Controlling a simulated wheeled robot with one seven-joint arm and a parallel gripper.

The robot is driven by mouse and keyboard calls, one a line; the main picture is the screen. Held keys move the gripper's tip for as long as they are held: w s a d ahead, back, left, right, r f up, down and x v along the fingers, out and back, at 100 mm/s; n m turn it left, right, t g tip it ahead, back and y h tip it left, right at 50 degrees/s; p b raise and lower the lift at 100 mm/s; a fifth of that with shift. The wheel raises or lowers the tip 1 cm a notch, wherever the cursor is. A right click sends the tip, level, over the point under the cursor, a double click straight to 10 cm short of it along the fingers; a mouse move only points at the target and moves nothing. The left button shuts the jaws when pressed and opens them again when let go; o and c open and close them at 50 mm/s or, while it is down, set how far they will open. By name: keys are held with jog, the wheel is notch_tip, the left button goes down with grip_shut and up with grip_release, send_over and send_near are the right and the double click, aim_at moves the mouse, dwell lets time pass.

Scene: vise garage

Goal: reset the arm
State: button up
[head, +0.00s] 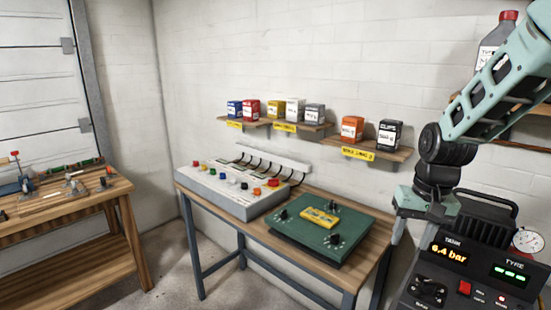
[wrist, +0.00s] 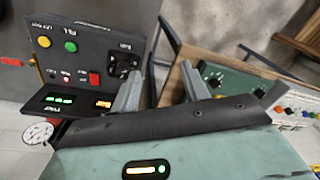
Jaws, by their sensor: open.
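My arm comes in from the upper right of the head view and bends down at a black joint. My gripper (wrist: 162,82) shows in the wrist view as two grey fingers standing apart beyond a black bar, with nothing seen between them. In the head view its teal body hangs between the workbench and the tyre inflator, and the inflator partly hides it. A small green light glows on the teal housing in the wrist view.
The black tyre inflator (head: 462,262), reading 6.4 bar, stands close beside my gripper. A wooden bench (head: 356,215) carries a green dial panel (head: 290,238) and a switch box (head: 215,186). Shelves (head: 362,150) hold several small boxes. Another workbench (head: 112,188) is left; floor between is clear.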

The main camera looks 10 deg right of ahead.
jog(key=s+a+r+n, duration=0.1)
jog(key=s+a+n, duration=0.2)
jog(key=s+a, duration=0.35)
jog(key=s+a+n, duration=0.4)
jog(key=a, duration=0.6)
jog(key=s+a+n, duration=0.4)
jog(key=s+a, duration=0.1)
jog(key=s, duration=0.6)
jog(key=shift+s+n+g, duration=0.15)
jog(key=shift+n+g, duration=0.25)
